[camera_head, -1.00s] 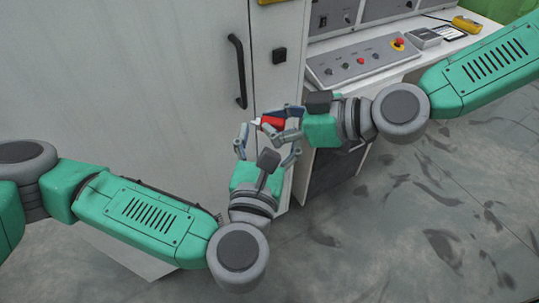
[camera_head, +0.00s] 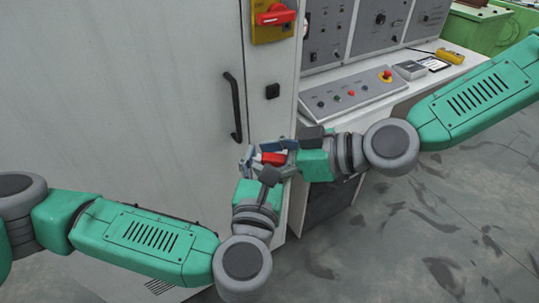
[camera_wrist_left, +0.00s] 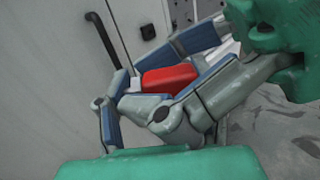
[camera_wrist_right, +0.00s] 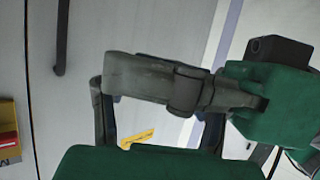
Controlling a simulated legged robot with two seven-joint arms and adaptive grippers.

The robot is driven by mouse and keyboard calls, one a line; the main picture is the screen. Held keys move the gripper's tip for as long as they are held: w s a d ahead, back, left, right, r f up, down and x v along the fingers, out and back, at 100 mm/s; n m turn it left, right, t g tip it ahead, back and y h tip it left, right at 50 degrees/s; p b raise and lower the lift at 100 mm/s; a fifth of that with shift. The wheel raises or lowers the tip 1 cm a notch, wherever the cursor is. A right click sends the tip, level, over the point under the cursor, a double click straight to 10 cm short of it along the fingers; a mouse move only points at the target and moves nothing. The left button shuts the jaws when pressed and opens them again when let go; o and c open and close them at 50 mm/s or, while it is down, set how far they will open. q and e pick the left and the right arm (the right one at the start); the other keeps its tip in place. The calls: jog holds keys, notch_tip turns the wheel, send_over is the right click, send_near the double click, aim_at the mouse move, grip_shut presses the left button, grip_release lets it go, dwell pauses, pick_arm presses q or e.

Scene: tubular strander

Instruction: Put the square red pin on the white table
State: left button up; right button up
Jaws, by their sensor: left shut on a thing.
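The red pin (camera_head: 274,158) is between my two grippers, in front of the cabinet; it also shows as a red block in the left wrist view (camera_wrist_left: 168,79). A small white part (camera_wrist_left: 135,86) is at its left end. My left gripper (camera_head: 257,162) is shut on the pin. My right gripper (camera_head: 270,150) reaches in from the right, its blue-padded fingers apart on either side of the red block; I cannot tell whether they touch it. In the right wrist view the pin is hidden. The white table (camera_head: 418,83) is behind the right gripper, to the right.
A tall grey cabinet (camera_head: 130,90) with a black handle (camera_head: 233,106) stands close behind the grippers. A red switch (camera_head: 274,16) is on it. A control panel (camera_head: 345,97), a grey device (camera_head: 409,69) and a yellow device (camera_head: 450,56) occupy the table. The floor at right is clear.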

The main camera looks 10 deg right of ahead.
jog(key=shift+s+d, duration=0.25)
jog(key=shift+s, duration=0.05)
